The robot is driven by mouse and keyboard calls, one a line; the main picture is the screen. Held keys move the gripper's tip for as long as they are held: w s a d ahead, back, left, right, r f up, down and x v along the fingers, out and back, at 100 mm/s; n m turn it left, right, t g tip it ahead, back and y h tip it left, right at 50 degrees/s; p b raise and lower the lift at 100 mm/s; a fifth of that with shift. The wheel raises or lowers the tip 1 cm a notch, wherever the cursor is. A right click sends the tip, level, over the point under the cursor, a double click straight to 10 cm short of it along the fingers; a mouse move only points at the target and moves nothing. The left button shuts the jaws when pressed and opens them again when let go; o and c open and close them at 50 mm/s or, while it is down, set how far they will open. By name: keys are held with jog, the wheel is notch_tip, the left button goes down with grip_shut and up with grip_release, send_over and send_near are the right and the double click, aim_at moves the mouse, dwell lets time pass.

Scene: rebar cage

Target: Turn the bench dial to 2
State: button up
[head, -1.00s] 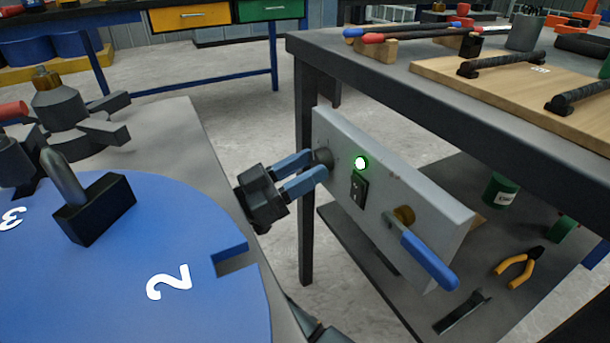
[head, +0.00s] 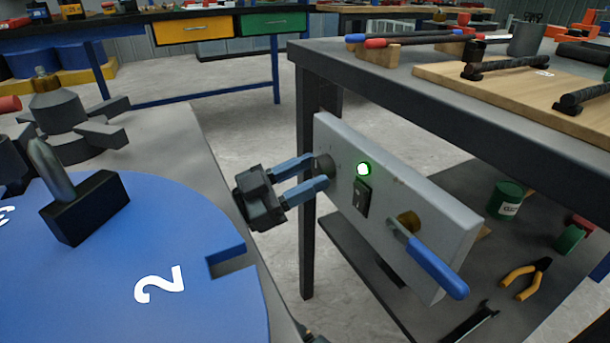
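A light grey tilted panel (head: 390,175) is fixed at the dark bench's front left corner. A round knob (head: 324,166) sits at its left end, partly hidden by my fingers; no pointer or numbers can be made out on it. My gripper (head: 320,171) has its two blue fingers apart, one above and one below the knob's near side. Contact cannot be made out. A blue round plate (head: 190,225) lies at the left, with a white 2 (head: 160,285) near its front and a partly cut-off 3 (head: 5,215).
The panel also carries a lit green lamp (head: 363,169), a black switch (head: 361,197) and a blue-handled lever (head: 435,267). The dark bench (head: 400,85) overhangs to the right. A dark block with a grey post (head: 85,207) stands on the blue plate.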

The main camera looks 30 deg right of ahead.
jog(key=o, duration=0.5)
jog(key=shift+c, duration=0.2)
